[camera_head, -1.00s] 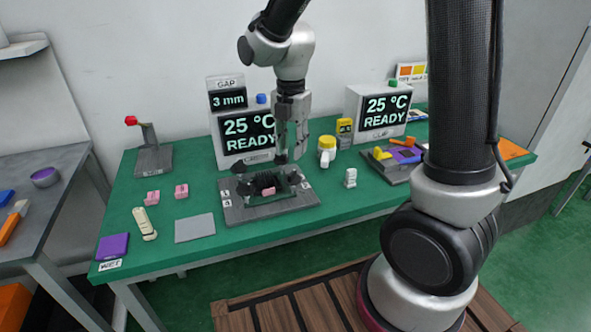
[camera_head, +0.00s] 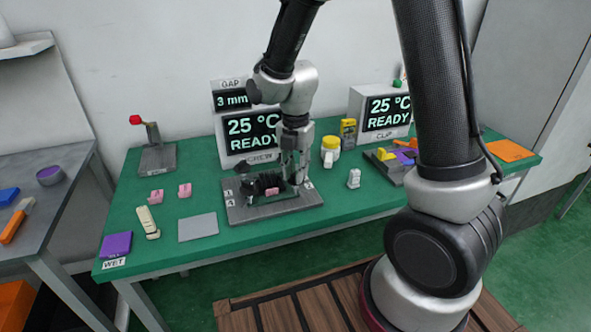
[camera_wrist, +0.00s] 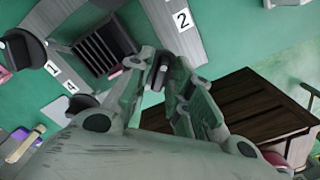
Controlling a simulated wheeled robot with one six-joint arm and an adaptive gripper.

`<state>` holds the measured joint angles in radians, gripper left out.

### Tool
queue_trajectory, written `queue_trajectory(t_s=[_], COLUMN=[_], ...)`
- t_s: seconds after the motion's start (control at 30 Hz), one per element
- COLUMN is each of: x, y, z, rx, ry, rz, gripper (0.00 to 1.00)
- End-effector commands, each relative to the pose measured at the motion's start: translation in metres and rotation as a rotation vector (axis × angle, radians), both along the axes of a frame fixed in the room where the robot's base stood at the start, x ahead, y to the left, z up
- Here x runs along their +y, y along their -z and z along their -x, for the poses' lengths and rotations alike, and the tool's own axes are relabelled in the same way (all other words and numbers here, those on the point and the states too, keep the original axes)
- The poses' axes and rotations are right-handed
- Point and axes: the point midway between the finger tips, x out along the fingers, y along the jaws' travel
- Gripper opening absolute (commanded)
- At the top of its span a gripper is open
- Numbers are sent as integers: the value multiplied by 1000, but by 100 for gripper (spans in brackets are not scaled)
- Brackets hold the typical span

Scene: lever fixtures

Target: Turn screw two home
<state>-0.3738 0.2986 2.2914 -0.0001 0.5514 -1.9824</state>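The grey screw fixture (camera_head: 262,213) stands on the green table, with a black ribbed block (camera_head: 264,180) in its middle. Number tags show on its plate; tag 2 (camera_wrist: 182,20) is legible in the wrist view, with tags 1 and 4 at the left. My gripper (camera_head: 295,181) is down at the fixture's right side, fingers pointing down. In the wrist view, a dark knob (camera_wrist: 159,73) sits between the separated fingers of my gripper (camera_wrist: 164,62), near the arm bearing tag 2. Contact with the knob is unclear. Fingers partly hide that side.
A display (camera_head: 248,136) behind the fixture reads "3 mm", "25 °C" and "READY". A white piece (camera_head: 354,179) and a yellow-lidded jar (camera_head: 330,150) stand to the right. Pink blocks (camera_head: 156,196), a grey pad (camera_head: 198,228) and a cream lever piece (camera_head: 147,222) lie left.

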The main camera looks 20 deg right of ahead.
Motion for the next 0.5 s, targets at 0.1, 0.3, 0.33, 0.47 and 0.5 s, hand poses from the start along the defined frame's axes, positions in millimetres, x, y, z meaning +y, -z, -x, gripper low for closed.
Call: queue_trajectory(t_s=[0.1, 0.3, 0.33, 0.47, 0.5], x=[0, 0, 0, 0, 0], y=[0, 0, 0, 0, 0], z=[0, 0, 0, 0, 0], rx=[0, 0, 0, 0, 0], ry=[0, 3, 5, 29, 42], rz=[0, 0, 0, 0, 0], gripper=[0, 0, 0, 0, 0])
